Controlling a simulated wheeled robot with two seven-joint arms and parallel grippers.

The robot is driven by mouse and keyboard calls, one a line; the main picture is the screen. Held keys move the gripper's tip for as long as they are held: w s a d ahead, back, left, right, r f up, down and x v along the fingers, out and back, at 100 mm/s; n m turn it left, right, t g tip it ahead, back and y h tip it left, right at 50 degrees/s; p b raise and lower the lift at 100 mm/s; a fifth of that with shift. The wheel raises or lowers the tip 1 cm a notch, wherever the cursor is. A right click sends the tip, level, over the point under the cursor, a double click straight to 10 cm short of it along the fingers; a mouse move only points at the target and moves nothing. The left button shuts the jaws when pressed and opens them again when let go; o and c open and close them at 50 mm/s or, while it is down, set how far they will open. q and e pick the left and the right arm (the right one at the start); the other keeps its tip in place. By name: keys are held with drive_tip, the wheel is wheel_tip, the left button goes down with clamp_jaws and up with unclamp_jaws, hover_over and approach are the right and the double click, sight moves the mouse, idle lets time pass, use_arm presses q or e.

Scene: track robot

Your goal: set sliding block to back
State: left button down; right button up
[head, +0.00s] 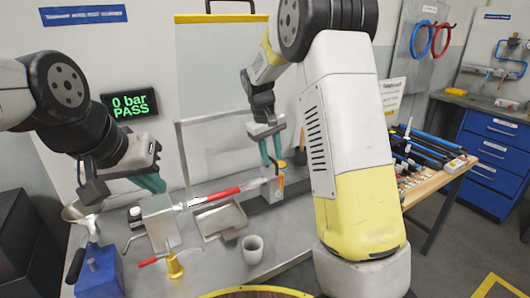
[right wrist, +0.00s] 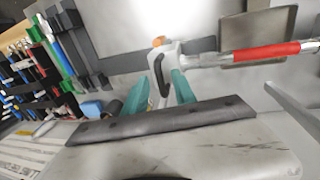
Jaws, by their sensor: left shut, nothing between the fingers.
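The sliding block is not certain. The likeliest part is a small grey block with an orange top (head: 280,182) at the right end of a rod with a red sleeve (head: 222,194). In the right wrist view a pale grey piece (right wrist: 165,62) with an orange top sits just beyond the fingertips. My right gripper (head: 271,163) is above this block, pointing down. Its teal fingers (right wrist: 158,90) are apart, with nothing clearly held. My left gripper (head: 155,186) is shut and empty, above the grey upright block (head: 159,222) at the rod's left end.
A shallow metal tray (head: 232,226) and a white cup (head: 252,249) stand in front of the rod. A brass piece (head: 175,266) with a red lever and a blue box (head: 98,272) are at front left. A wall display (head: 131,105) reads "0 bar PASS". A wooden bench (head: 440,180) stands right.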

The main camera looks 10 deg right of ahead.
clamp_jaws()
idle(1.3)
